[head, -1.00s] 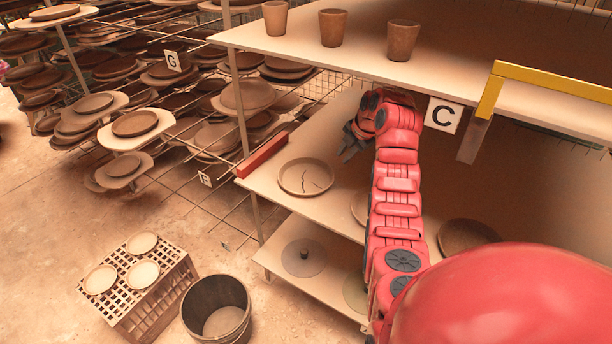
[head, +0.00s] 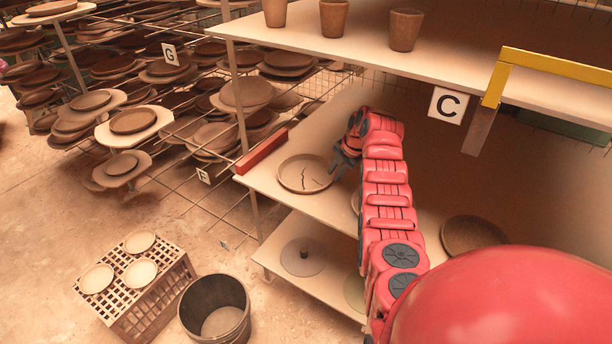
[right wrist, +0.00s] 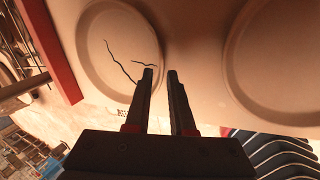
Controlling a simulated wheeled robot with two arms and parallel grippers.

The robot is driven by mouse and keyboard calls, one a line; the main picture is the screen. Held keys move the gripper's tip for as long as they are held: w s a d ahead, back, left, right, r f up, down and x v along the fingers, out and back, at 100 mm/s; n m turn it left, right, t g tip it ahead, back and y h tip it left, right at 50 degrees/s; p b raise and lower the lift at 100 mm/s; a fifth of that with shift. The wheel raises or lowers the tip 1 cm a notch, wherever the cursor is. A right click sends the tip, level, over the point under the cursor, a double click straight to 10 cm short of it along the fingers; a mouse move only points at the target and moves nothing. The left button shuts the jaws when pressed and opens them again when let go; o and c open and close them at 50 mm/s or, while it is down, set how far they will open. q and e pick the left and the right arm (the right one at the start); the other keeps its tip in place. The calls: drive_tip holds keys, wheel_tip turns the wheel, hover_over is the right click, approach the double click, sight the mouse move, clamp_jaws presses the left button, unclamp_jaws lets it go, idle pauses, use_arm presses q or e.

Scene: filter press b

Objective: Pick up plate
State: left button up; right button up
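A round tan plate (head: 300,187) with dark cracks lies on the middle shelf, right of a red bar. In the right wrist view this cracked plate (right wrist: 100,65) is at the upper left. My right gripper (head: 338,166) is at its right rim. In the right wrist view its two fingers (right wrist: 160,74) are parallel with a narrow empty gap; the left finger overlaps the plate's rim and the right one is just outside it. I cannot tell whether they touch it. A second plate (right wrist: 275,65) lies to the right, mostly hidden by my arm in the head view. My left gripper is not in view.
The red bar (head: 262,152) lies at the shelf's left end. Another plate (head: 470,236) sits right of my arm. The upper shelf (head: 365,55) with cups hangs above. A yellow bracket (head: 560,75) is at right. A bucket (head: 215,310) and crate (head: 150,295) stand on the floor.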

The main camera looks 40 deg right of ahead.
sight(330, 182)
drive_tip(key=shift+w+a+f, duration=0.1)
drive_tip(key=shift+w+f, duration=0.1)
drive_tip(key=shift+f, duration=0.4)
drive_tip(key=b+x, duration=0.4)
drive_tip(key=shift+b, duration=0.3)
drive_tip(key=shift+c, duration=0.4)
clamp_jaws()
idle(0.4)
